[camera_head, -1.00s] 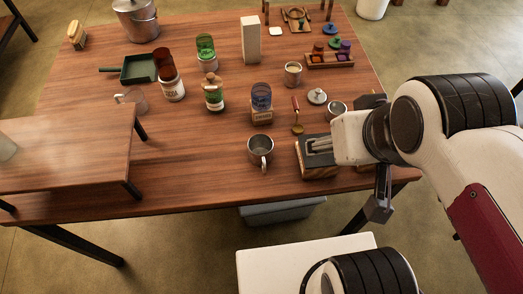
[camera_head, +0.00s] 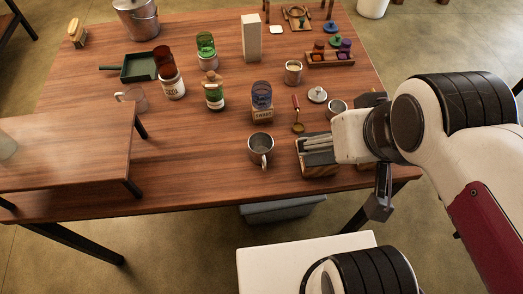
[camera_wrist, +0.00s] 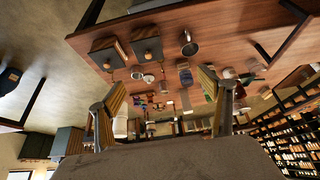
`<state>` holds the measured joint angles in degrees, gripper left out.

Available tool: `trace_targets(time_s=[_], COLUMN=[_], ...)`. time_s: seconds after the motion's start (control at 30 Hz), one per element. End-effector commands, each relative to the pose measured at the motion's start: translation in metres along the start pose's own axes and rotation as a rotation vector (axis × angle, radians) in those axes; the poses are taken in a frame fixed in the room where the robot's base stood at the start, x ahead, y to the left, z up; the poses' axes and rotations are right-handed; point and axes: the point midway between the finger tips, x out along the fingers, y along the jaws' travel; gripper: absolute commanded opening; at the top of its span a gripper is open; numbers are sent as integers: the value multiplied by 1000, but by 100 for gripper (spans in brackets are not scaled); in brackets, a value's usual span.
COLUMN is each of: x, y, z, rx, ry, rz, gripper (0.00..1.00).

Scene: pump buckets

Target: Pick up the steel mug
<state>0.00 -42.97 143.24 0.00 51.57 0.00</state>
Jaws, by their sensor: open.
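The steel mug (camera_head: 261,146) stands upright near the front edge of the table, its handle toward the front. It also shows at the top of the wrist view (camera_wrist: 189,48). My gripper (camera_head: 318,145) appears to the right of the mug in the head view, over a dark wooden-sided block, and touches nothing I can make out. In the wrist view my gripper (camera_wrist: 166,98) has its two fingers spread wide with nothing between them. The mug lies beyond the fingertips there. The white wrist hides part of the block.
The dark block (camera_head: 318,168) stands right of the mug. A jar with a blue top (camera_head: 262,98), a small steel cup (camera_head: 336,108) and a red-handled tool (camera_head: 296,112) are behind. A raised wooden stand (camera_head: 70,150) is at left. The table between stand and mug is clear.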

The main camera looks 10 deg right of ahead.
Motion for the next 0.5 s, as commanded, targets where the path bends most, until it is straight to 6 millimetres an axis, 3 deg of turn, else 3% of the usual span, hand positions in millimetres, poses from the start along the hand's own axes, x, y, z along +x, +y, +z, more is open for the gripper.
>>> trace_targets(time_s=[0.3,0.5], x=[0,5], y=[-2,-19], z=[-2,-21], rx=[0,5], ry=[3,30], rz=[-6,-59], gripper=[79,79])
